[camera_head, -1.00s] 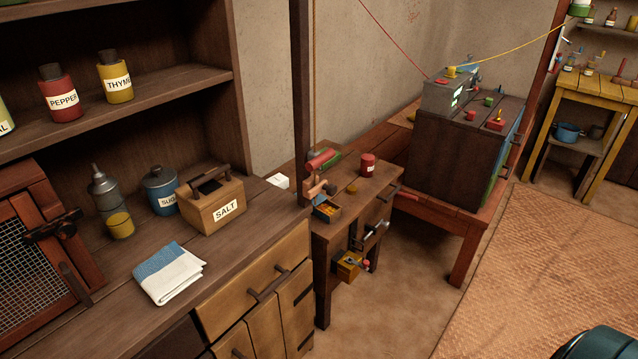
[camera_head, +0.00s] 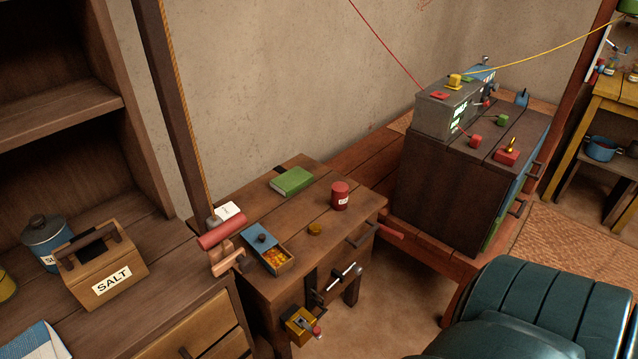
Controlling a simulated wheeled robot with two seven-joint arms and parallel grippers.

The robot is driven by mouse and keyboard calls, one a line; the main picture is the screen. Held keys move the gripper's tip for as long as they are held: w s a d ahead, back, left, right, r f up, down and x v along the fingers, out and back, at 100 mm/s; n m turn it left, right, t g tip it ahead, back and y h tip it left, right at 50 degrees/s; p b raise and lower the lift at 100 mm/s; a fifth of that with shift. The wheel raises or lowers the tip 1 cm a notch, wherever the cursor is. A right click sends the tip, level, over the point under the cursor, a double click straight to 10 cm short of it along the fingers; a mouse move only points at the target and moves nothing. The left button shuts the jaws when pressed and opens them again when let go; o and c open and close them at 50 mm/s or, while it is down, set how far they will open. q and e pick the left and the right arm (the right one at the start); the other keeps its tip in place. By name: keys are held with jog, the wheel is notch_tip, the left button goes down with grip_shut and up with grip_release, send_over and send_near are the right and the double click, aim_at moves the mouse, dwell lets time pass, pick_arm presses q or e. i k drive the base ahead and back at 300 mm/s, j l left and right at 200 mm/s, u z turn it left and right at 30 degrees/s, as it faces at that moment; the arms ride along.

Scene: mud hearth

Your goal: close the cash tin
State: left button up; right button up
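A small blue-and-wood box (camera_head: 268,248) lies on the low wooden table and is the likeliest cash tin. Its blue cover is drawn partly back, and small orange-yellow pieces show in the open end. I cannot read a label on it. A labelled red tin (camera_head: 340,195) stands upright nearby with its top on. A small round brass-coloured piece (camera_head: 315,229) lies between them. Neither of my grippers is in view.
The low table (camera_head: 330,263) also bears a green book (camera_head: 292,181). A red roll (camera_head: 222,231) is at its left edge, beside a dark post (camera_head: 170,90). A salt box (camera_head: 105,268) stands on the left counter. A dark teal ridged thing (camera_head: 550,310) fills the lower right.

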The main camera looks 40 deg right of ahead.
aim_at(340, 189)
jog(key=i+l, duration=0.1)
jog(key=l, duration=2.15)
jog(key=i+u, duration=0.05)
jog(key=i, duration=0.05)
